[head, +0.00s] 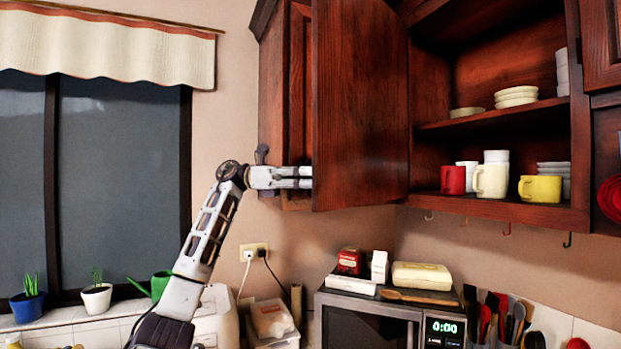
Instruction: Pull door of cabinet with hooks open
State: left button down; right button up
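The cabinet with hooks (545,216) hangs on the wall at the upper right, with several small hooks (507,230) under its bottom edge. Its dark red-brown door (360,110) stands swung wide open at the left, and the shelves inside are exposed. My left gripper (307,178) reaches in from the left at the door's left edge, near its lower part. Its fingers lie nearly parallel, and their tips end at or behind the door edge, so I cannot tell whether they touch it or how far they are apart. My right gripper is not in view.
Shelves hold mugs (490,180) and stacked plates (516,97). Below is a microwave (370,318) with boxes (421,276) on top and utensils (500,315) beside it. A closed cabinet (274,100) is behind the door. Potted plants (97,298) stand at the window.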

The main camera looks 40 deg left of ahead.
pick_arm(q)
jog(key=shift+a, duration=0.45)
jog(key=c, duration=1.5)
grip_release()
jog(key=shift+c, duration=0.2)
jog(key=v, duration=1.1)
jog(key=shift+a, duration=0.4)
jog(key=shift+s, duration=0.1)
